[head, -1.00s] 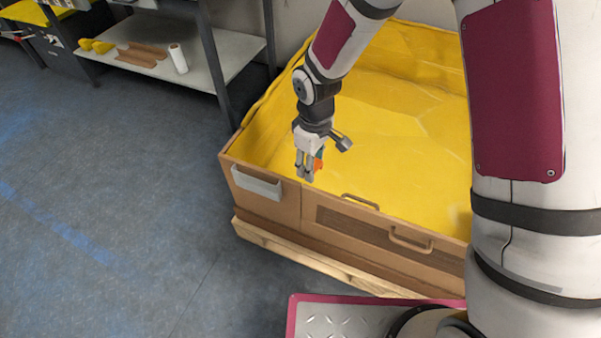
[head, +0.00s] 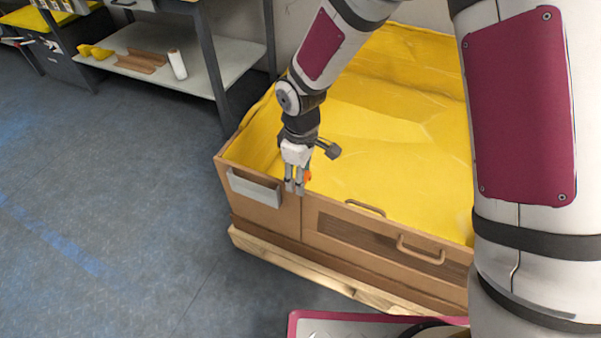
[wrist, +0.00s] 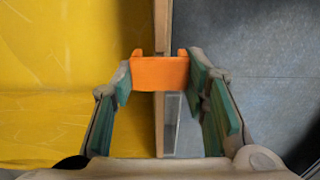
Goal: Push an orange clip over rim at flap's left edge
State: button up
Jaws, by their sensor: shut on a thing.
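An orange clip (wrist: 160,73) is held between the two green-padded fingers of my gripper (wrist: 163,88) in the wrist view. In the head view my gripper (head: 295,186) points down at the crate's front rim, with a bit of the orange clip (head: 307,176) showing beside the fingers. In the wrist view the clip lies across the line of the wooden rim (wrist: 160,125); I cannot tell whether it touches it. The flap (head: 375,240) is in the crate's front wall, and its left edge is just below and right of my gripper.
The crate has a yellow liner (head: 390,130) and stands on a wooden pallet (head: 300,273). A grey label holder (head: 254,189) is on the front wall, left of my gripper. Two handles are at the flap (head: 420,250). The floor at left is clear; a shelf (head: 190,75) stands behind.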

jog(key=shift+f+b, duration=1.35)
jog(key=shift+f, duration=0.7)
jog(key=o, duration=0.9)
notch_tip(320, 180, up, 12)
jog(key=shift+r, duration=0.1)
